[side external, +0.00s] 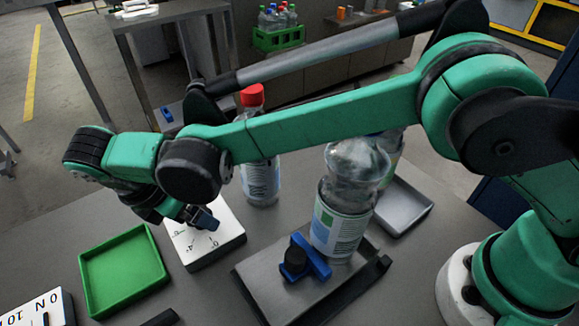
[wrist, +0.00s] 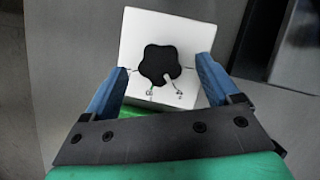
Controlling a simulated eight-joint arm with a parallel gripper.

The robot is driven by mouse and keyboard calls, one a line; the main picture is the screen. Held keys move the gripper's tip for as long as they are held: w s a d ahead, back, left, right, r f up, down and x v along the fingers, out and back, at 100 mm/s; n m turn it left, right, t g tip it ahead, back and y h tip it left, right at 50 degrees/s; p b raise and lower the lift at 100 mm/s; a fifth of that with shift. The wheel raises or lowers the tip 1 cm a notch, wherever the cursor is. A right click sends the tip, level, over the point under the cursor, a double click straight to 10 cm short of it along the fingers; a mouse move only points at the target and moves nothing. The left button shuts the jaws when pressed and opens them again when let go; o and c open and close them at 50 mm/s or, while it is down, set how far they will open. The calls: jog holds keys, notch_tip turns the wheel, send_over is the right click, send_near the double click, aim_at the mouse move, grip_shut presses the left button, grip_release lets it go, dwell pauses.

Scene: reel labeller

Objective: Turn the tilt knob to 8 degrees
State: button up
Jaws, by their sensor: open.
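The tilt knob (wrist: 158,60) is a black, lobed knob on the top of a white box (wrist: 185,27). In the wrist view a small pale pointer mark sits at its lower right edge, toward the printed scale; the figures there are too small to read surely. My gripper (wrist: 162,67) is open, with one blue finger on each side of the knob and a visible gap on both sides. In the side view my gripper (side external: 197,216) is over the white box (side external: 228,241) and hides most of the knob. Some scale marks show in front of it.
A green tray (side external: 122,272) lies left of the box. A red-capped bottle (side external: 262,180) stands close behind it. A larger bottle (side external: 343,222) stands on a grey platform (side external: 262,272) with a blue clamp (side external: 312,257), to the right. A grey tray (side external: 405,207) is further right.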

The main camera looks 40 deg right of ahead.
jog(key=shift+d+f, duration=0.1)
jog(key=shift+f, duration=0.15)
grip_shut()
jog(key=m+g, duration=0.1)
jog(key=m, duration=0.2)
jog(key=shift+w, duration=0.15)
grip_release()
jog(key=shift+v, duration=2.8)
